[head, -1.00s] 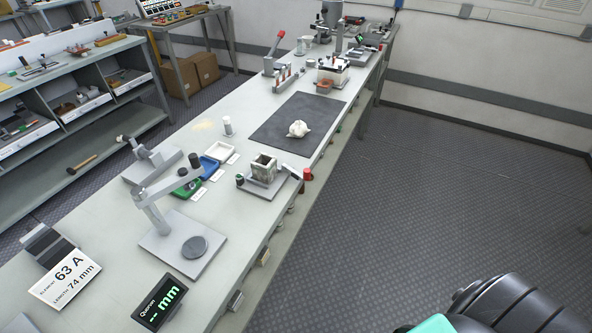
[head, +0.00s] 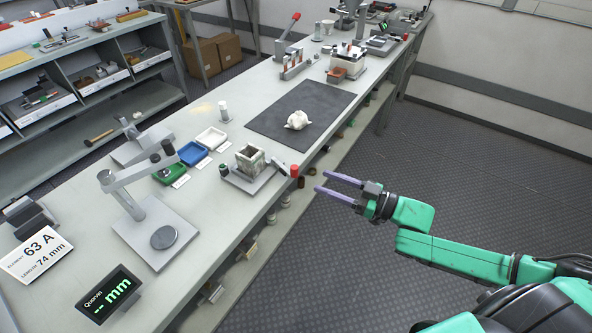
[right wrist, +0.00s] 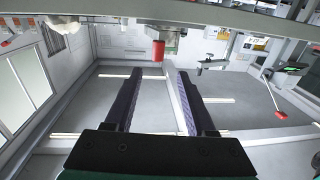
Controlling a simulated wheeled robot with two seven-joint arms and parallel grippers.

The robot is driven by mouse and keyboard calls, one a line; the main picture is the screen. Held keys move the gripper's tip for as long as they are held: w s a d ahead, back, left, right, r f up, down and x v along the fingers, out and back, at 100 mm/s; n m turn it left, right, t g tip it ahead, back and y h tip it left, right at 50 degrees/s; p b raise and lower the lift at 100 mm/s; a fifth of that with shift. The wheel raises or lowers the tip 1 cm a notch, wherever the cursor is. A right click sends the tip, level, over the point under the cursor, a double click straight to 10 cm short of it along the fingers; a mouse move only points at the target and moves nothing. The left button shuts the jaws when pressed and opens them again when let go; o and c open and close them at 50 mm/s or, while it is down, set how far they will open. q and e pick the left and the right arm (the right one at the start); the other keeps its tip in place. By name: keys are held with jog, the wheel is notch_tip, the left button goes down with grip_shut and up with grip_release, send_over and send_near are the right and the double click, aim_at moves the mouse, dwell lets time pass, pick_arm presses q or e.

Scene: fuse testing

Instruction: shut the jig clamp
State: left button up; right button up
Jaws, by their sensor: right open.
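The jig (head: 252,169) is a grey plate with a worn square box on it, near the table's front edge in the head view. Its clamp lever points toward the edge and ends in a red handle (head: 294,170). The lever looks low, but I cannot tell whether the clamp is shut. My right gripper (head: 321,181) is open and empty, just right of the red handle, beyond the table edge, with its fingers pointing at the table. In the right wrist view the red handle (right wrist: 158,50) stands ahead, between the two fingertips, apart from them. My left gripper is out of view.
A dark mat (head: 312,113) with a white crumpled item (head: 298,119) lies behind the jig. Blue (head: 193,153), white and green trays are to its left, and a gauge stand (head: 152,222) is nearer. The floor right of the table is clear.

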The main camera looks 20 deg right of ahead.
aim_at(294, 167)
jog(key=x, duration=1)
jog(key=shift+w+f, duration=0.15)
jog(key=shift+w, duration=0.1)
jog(key=shift+d, duration=0.1)
grip_shut()
dwell(0.7)
